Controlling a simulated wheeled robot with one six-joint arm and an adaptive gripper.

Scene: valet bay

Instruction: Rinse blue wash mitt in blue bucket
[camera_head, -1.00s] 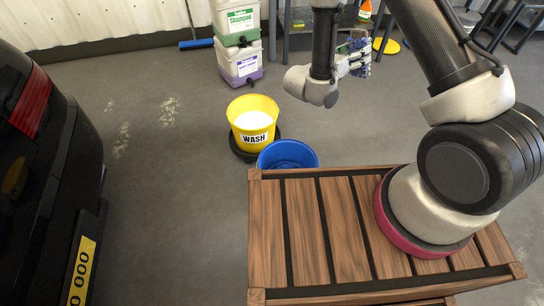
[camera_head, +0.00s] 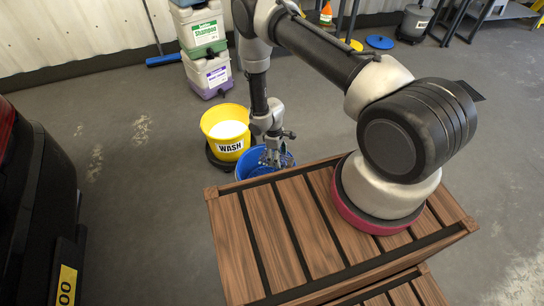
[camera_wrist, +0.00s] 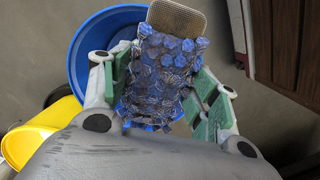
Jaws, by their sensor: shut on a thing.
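The blue wash mitt (camera_wrist: 158,75) is a shaggy blue piece with a grey-beige cuff, held between the green-padded fingers of my gripper (camera_wrist: 165,95) in the wrist view. My gripper (camera_head: 274,152) is shut on it and points down over the blue bucket (camera_head: 247,168) in the head view. The blue bucket (camera_wrist: 84,62) lies behind and below the mitt in the wrist view, its rim partly hidden by the mitt and a finger. I cannot tell whether the mitt is inside the bucket or just above it.
The yellow WASH bucket (camera_head: 227,133) with white contents stands left of the blue bucket on a dark base. A slatted wooden bench top (camera_head: 290,215) is close in front. Shampoo containers (camera_head: 200,45) stand behind. A dark car (camera_head: 35,200) is at the left, with open floor between.

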